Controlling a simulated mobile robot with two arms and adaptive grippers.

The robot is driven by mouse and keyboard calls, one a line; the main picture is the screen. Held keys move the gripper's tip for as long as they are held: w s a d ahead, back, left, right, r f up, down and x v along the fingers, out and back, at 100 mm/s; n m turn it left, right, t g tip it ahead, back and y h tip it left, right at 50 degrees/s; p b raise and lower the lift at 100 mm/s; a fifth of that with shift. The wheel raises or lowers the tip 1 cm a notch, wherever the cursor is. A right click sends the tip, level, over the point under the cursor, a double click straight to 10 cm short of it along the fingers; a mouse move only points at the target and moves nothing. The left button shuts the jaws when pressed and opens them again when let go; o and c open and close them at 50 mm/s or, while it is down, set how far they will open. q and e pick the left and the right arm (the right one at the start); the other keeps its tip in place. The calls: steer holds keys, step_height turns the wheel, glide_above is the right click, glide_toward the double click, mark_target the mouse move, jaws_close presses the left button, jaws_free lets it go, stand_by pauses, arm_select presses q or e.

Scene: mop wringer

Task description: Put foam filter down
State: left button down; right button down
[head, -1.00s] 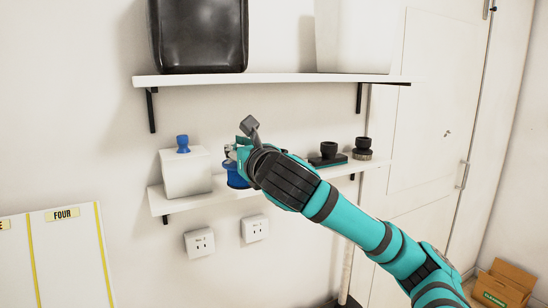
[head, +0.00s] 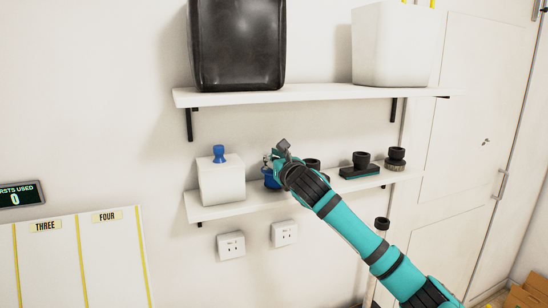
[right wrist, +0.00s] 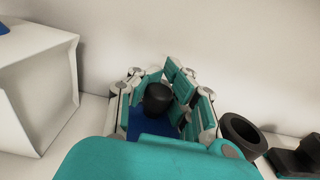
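A blue piece, likely the foam filter (head: 271,181), is at the lower shelf (head: 262,202), just right of the white box (head: 222,184). My right gripper (head: 275,162) is directly over it and hides most of it. In the right wrist view the blue base (right wrist: 139,121) carries a black round knob (right wrist: 158,98). The fingers of my right gripper (right wrist: 165,92) stand on both sides of the knob, with gaps showing, so they look open. Whether any finger touches the knob is unclear. My left gripper is not in view.
A black socket (right wrist: 243,134) stands close to the right of my gripper. A flat black-teal head (head: 359,171) and a round brush (head: 395,160) are further right. The upper shelf (head: 330,93) hangs above, holding a black bin (head: 237,45) and a white bin (head: 391,45).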

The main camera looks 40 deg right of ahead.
steer(key=shift+f, duration=0.35)
steer(key=c, duration=2)
jaws_free()
steer(key=shift+f, duration=0.15)
steer(key=o, duration=0.6)
steer(key=shift+s, duration=0.15)
steer(key=b+v, duration=0.4)
steer(key=v, duration=0.7)
steer(key=shift+s+a+b, duration=0.1)
steer(key=shift+s+b, duration=0.2)
steer(key=shift+s, duration=0.1)
